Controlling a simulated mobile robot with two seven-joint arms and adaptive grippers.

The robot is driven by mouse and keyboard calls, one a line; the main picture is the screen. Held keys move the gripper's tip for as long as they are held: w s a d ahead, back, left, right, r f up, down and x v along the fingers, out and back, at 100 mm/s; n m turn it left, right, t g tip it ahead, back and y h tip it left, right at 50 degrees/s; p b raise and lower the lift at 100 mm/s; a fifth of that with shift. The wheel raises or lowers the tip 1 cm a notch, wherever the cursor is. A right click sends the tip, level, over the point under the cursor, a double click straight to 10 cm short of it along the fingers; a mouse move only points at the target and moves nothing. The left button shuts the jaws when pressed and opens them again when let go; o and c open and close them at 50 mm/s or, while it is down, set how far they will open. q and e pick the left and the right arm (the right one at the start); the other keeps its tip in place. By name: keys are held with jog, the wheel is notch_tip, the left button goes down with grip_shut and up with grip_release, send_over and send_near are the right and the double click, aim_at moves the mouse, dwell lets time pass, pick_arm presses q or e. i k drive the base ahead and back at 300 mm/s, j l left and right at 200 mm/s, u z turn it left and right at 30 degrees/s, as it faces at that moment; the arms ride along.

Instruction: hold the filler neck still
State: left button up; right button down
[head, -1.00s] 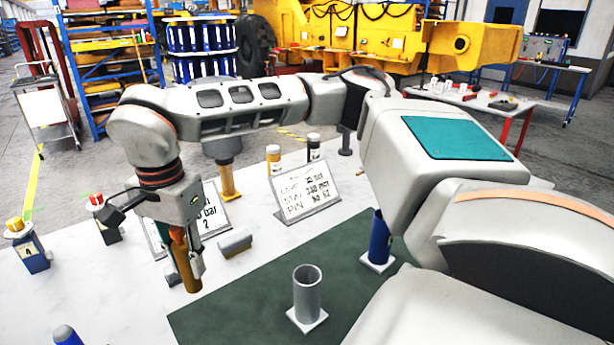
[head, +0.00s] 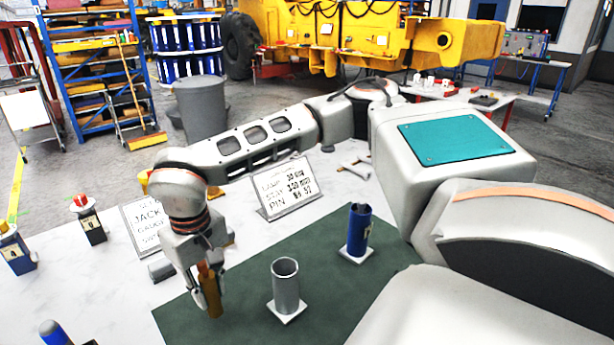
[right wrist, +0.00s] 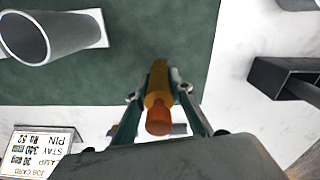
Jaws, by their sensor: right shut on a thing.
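A grey open tube (head: 286,284) stands upright on a small white square base on the green mat (head: 240,265); I take it to be the filler neck. Its open mouth shows at the upper left of the right wrist view (right wrist: 50,32). My right gripper (head: 208,288) is shut on an orange-brown cylinder (head: 211,298), to the left of the tube and apart from it. In the right wrist view the cylinder (right wrist: 158,92) sits between the fingers, with a reddish near end. Nothing holds the grey tube. My left gripper is not in view.
A blue tube (head: 358,230) stands on a white base at the mat's back right. Two lettered signs, one at the back (head: 284,189) and one at the left (head: 146,228), stand on the white table. Button boxes (head: 88,220) are at the far left.

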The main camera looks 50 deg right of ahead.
aim_at(287, 308)
jog(key=k+l+z, duration=0.1)
jog(key=k+z, duration=0.15)
jog(key=z, duration=0.15)
jog(key=l+z, duration=0.25)
jog(key=i+l+z, duration=0.2)
jog(key=l, duration=0.15)
jog(key=l+u, duration=0.3)
jog(key=l, duration=0.25)
jog(key=l+u, duration=0.35)
jog(key=l, duration=0.2)
jog(key=k+l+u, duration=0.15)
jog(key=l+u, duration=0.15)
jog(key=l, duration=0.25)
jog(key=i+l+u, duration=0.1)
jog(key=l+u, duration=0.5)
jog(key=u, duration=0.15)
jog(key=i, duration=0.05)
